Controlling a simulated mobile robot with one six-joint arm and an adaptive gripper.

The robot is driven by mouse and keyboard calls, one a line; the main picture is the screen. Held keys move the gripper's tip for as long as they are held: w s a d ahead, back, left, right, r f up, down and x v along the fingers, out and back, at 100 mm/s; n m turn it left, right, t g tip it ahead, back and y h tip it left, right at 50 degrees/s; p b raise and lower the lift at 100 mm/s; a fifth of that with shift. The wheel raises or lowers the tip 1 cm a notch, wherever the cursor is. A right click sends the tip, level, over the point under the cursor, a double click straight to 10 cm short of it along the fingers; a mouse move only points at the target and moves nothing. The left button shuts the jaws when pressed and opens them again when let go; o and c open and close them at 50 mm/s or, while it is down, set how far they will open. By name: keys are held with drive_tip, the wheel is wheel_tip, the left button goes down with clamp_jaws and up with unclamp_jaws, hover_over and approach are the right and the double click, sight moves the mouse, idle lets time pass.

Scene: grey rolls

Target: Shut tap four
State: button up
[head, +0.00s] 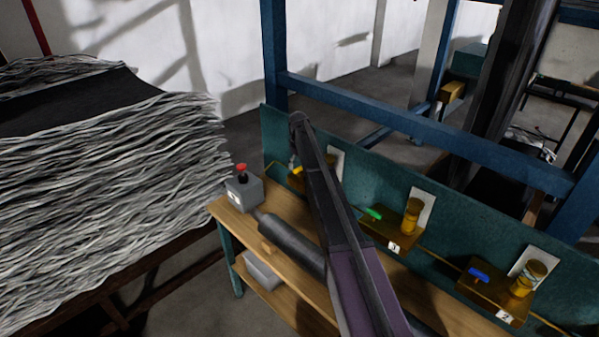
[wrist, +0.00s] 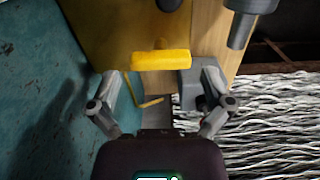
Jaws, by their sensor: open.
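A tap with a yellow lever handle (wrist: 160,60) is ahead of my gripper (wrist: 162,76) in the wrist view, between the spread fingertips. My gripper is open and empty; I cannot tell whether a finger touches the handle. The lever lies crosswise in that view, above a brass-coloured mount (wrist: 100,30). In the head view only a small part of the yellow handle (head: 296,170) shows beside my arm, which hides most of this tap and its number plate. My gripper is not clearly seen there.
A tap with a green handle (head: 372,214) and one with a blue handle (head: 479,274), plate 2, stand further right along the teal panel (head: 460,235). A grey box with a red button (head: 243,193) sits at the bench's left end. Stacked grey strands (head: 120,170) lie left.

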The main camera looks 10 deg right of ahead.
drive_tip(key=shift+f+b, duration=0.5)
drive_tip(key=shift+f, duration=0.2)
drive_tip(key=c, duration=0.9)
